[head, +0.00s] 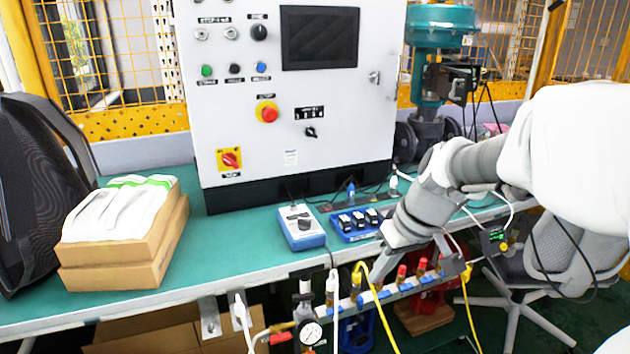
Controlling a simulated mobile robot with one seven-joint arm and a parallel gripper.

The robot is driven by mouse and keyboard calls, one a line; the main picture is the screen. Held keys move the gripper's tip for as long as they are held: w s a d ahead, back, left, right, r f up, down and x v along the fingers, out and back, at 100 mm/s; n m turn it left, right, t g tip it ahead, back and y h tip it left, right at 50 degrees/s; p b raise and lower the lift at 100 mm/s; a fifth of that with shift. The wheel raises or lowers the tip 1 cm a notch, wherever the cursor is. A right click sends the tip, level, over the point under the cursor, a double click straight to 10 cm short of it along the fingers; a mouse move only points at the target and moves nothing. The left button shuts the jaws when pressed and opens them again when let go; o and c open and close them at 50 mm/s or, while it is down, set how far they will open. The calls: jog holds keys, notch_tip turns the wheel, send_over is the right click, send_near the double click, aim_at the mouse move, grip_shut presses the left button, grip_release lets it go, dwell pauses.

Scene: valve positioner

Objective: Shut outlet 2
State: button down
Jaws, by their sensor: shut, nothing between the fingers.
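A grey manifold (393,291) with several small blue valve handles runs along the front edge of the table. Red-capped outlets (401,272) stand on its right part, and a yellow hose (369,285) leaves its left part. I cannot read outlet numbers, so which one is outlet 2 does not show. My gripper (377,277) is shut and empty, pointing down at the manifold between the yellow hose and the first red cap. Whether its tips touch a handle cannot be told. My arm comes in from the right and hides part of the table behind the manifold.
A blue-grey handheld device (301,227) and a blue tray (352,234) of small black items lie on the green table (225,258). A control cabinet (292,100) stands behind. Cardboard boxes (115,275) sit at left. A pressure gauge (310,333) and loose hoses hang below the edge.

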jog(key=w+d+f+y+p, duration=0.2)
jog(key=w+d+f+p, duration=0.1)
jog(key=w+d+f, duration=0.25)
jog(key=y+p, duration=0.2)
send_near(360, 303)
jog(key=shift+n, duration=0.4)
jog(key=w+f, duration=0.1)
jog(key=f, duration=0.1)
jog(key=w+a+f+b, duration=0.1)
jog(key=f, duration=0.1)
jog(key=w+a+f+b, duration=0.1)
jog(key=f, duration=0.1)
